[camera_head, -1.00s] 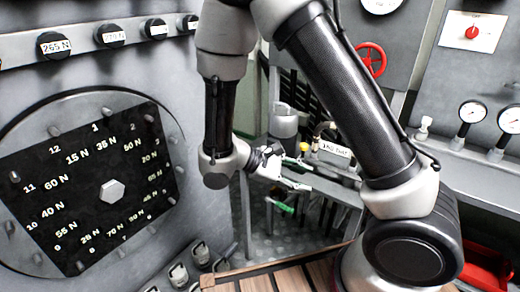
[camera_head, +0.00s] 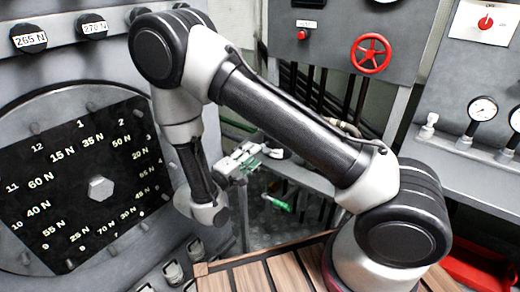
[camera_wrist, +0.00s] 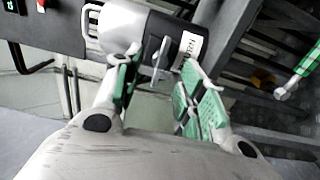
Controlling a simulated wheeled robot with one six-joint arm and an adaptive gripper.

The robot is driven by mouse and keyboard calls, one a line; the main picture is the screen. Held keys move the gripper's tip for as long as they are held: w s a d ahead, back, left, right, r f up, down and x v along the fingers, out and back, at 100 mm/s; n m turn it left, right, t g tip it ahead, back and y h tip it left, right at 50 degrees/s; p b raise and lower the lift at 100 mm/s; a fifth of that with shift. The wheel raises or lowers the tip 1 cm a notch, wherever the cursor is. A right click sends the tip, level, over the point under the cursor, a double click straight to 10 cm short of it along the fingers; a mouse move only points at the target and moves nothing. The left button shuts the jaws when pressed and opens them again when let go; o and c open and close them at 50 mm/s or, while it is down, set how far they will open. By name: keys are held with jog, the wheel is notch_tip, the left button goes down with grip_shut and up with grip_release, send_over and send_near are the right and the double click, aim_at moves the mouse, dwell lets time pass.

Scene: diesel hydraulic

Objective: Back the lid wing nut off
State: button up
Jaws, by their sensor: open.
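My gripper (camera_wrist: 160,80) is open and empty, with green-padded fingers spread apart in the wrist view. A small grey metal piece that looks like the wing nut (camera_wrist: 161,58) shows between and just beyond the fingertips. It stands against the dark end of a pale metal canister (camera_wrist: 125,27) with a wire handle. Whether a finger touches the nut I cannot tell. In the head view my gripper (camera_head: 243,163) is small, low beside the far bench, and my arm hides the canister and nut.
A white label (camera_wrist: 190,45) sits right of the nut. A green-handled lever (camera_head: 277,203) is below my gripper. A large numbered dial plate (camera_head: 85,180) stands at the left. A red handwheel (camera_head: 370,54) and gauges (camera_head: 482,109) are at the back right.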

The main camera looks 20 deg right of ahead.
jog(key=x, duration=0.5)
jog(key=shift+w+d, duration=0.1)
jog(key=shift+d, duration=0.05)
jog(key=shift+c, duration=0.2)
grip_shut()
